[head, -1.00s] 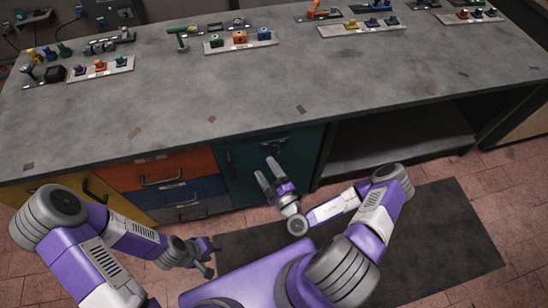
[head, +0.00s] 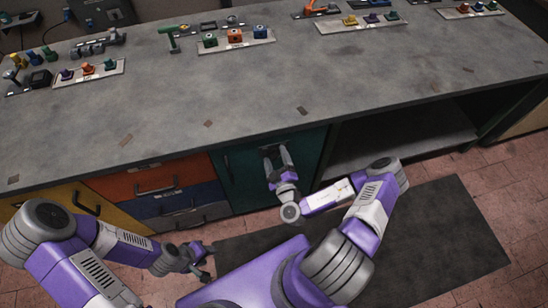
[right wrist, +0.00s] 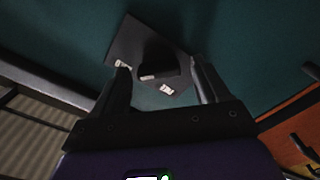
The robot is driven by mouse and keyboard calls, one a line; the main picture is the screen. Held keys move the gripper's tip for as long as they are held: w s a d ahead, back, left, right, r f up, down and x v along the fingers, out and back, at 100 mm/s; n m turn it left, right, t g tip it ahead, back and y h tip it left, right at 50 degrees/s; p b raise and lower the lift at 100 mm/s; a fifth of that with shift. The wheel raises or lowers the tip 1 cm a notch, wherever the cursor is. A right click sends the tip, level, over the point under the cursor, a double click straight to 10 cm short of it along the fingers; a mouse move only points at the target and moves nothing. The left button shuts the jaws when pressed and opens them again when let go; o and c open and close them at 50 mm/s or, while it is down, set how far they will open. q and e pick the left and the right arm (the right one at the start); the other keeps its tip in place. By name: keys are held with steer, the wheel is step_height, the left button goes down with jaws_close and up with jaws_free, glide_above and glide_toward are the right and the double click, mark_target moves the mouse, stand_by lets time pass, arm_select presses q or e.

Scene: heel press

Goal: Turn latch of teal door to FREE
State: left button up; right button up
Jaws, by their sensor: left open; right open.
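The teal door (head: 240,183) is closed in the front of the bench, between the drawers and an open bay. Its latch shows in the right wrist view as a dark knob (right wrist: 158,60) on a grey plate (right wrist: 122,42) with small white labels too blurred to read. My right gripper (head: 277,152) is open at the door's upper part, its fingers pointing at the latch. In the right wrist view the knob lies between and just beyond the open fingertips (right wrist: 162,75); I cannot tell whether they touch it. My left gripper (head: 208,260) is open and empty, low at the left, away from the door.
Orange (head: 150,180) and blue (head: 185,200) drawers with bar handles are left of the door. An open bay (head: 400,140) is to its right. The grey worktop (head: 270,90) overhangs above, with several tools and coloured knobs along its back. A dark mat (head: 440,230) lies on the floor.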

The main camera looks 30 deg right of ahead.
steer(key=c, duration=1.1)
steer(key=shift+o, duration=0.2)
steer(key=shift+r+n+p, duration=0.15)
steer(key=shift+n+p, duration=0.25)
steer(key=shift+p, duration=0.3)
steer(key=n+p, duration=0.6)
steer(key=p, duration=0.2)
steer(key=shift+a, duration=0.15)
steer(key=n+p, duration=0.1)
steer(key=n, duration=0.1)
steer(key=n+p, duration=0.3)
steer(key=shift+f+n+p, duration=0.25)
steer(key=shift+n+p, duration=0.05)
steer(key=shift+n, duration=0.1)
steer(key=n+p, duration=0.1)
steer(key=n, duration=0.1)
steer(key=shift+n, duration=0.3)
steer(key=shift+f+n+p, duration=0.2)
steer(key=shift+n+p, duration=0.75)
steer(key=shift+n, duration=0.45)
